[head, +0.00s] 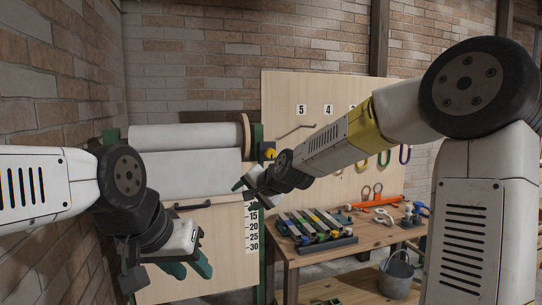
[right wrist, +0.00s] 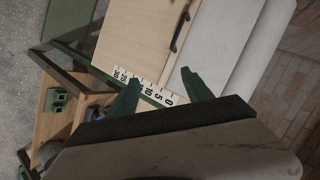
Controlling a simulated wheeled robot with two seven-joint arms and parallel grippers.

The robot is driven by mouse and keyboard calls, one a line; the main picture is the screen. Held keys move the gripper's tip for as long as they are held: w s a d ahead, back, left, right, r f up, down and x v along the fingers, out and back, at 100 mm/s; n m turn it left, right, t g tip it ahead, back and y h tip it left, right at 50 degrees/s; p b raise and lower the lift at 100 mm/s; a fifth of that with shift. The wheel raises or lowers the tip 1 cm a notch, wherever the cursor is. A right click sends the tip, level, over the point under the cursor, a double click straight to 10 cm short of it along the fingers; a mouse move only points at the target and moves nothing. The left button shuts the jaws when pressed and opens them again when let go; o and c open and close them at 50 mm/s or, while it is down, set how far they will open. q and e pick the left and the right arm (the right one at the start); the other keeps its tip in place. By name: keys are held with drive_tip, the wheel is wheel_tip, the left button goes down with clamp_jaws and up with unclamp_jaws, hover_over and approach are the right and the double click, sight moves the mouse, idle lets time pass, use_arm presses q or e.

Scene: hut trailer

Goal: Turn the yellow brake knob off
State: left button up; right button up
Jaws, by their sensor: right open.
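The yellow brake knob (head: 270,153) shows small on the green post at the right end of the white roll in the head view. My right gripper (head: 246,194) is open and empty, a little below and to the left of the knob in the picture. In the right wrist view its two green fingers (right wrist: 160,76) stand apart with nothing between them, in front of the number scale. I cannot make out the knob in that view. My left gripper (head: 188,267) is low at the left, its green fingers apart and empty, well away from the knob.
The white roll (head: 190,137) with a wooden end disc hangs above a board with a dark handle (head: 192,205) and a number scale (head: 252,230). A wooden bench (head: 335,250) with tools stands at the right, a bucket (head: 397,275) beneath. A brick wall is at the left.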

drive_tip(key=w+a+r+m+t+y, duration=0.2)
drive_tip(key=w+m, duration=0.2)
drive_tip(key=w, duration=0.3)
drive_tip(key=m+t+h, duration=0.3)
drive_tip(key=m+t, duration=0.3)
drive_tip(key=m, duration=0.8)
approach(272, 154)
drive_tip(key=x, duration=1)
drive_tip(key=shift+w+a, duration=0.15)
drive_tip(key=shift+w, duration=0.15)
drive_tip(key=shift+c, duration=0.2)
clamp_jaws()
